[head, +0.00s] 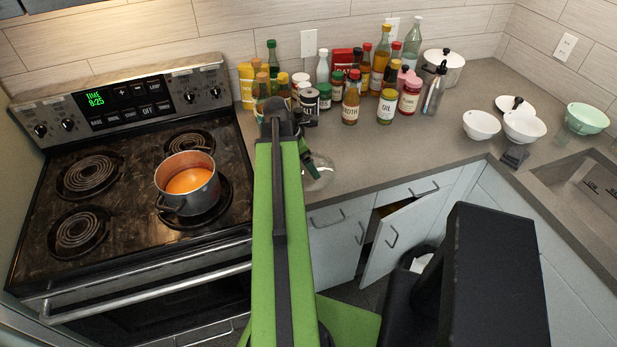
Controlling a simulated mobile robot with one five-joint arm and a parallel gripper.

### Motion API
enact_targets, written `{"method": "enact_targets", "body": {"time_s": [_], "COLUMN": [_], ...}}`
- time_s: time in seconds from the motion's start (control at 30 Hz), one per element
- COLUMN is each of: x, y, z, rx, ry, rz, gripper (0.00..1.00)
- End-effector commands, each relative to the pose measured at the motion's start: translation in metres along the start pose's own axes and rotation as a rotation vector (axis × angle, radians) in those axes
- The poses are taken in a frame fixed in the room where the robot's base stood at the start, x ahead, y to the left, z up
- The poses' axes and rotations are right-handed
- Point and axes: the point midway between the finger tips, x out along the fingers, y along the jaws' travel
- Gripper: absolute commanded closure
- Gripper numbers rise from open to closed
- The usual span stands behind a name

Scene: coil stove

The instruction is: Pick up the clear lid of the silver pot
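A clear, glassy lid (322,179) shows near the counter's front edge, just right of my green arm. The arm hides its left part. My gripper (309,165) is mostly hidden behind my arm; only a small dark part shows, overlapping the lid in the picture. I cannot tell whether it touches the lid or whether its fingers are open or shut. A silver-grey pot (185,201) with orange contents stands uncovered on the front right coil of the stove.
The stove (128,221) is at left, with bare coils. Several bottles, jars and cans crowd the back counter, including an oil jar (387,106). A lidded pot (443,68) and bowls (524,127) stand at right. Counter (400,150) is clear right of the lid. A cabinet door (397,238) hangs open.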

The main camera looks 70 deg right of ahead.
Motion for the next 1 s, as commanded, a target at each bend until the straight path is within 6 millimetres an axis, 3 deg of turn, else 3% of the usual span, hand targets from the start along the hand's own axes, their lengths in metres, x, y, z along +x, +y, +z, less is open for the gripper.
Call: {"method": "enact_targets", "body": {"time_s": [0.2, 0.8, 1.0], "x": [0.0017, 0.0023, 0.0028], "y": [0.0, -0.0004, -0.0008], "z": [0.0007, 0.0, -0.0007], "rx": [0.0, 0.001, 0.001], "ry": [0.0, 0.003, 0.005], "rz": [0.0, -0.001, -0.002], "gripper": [0.03, 0.82, 0.87]}}
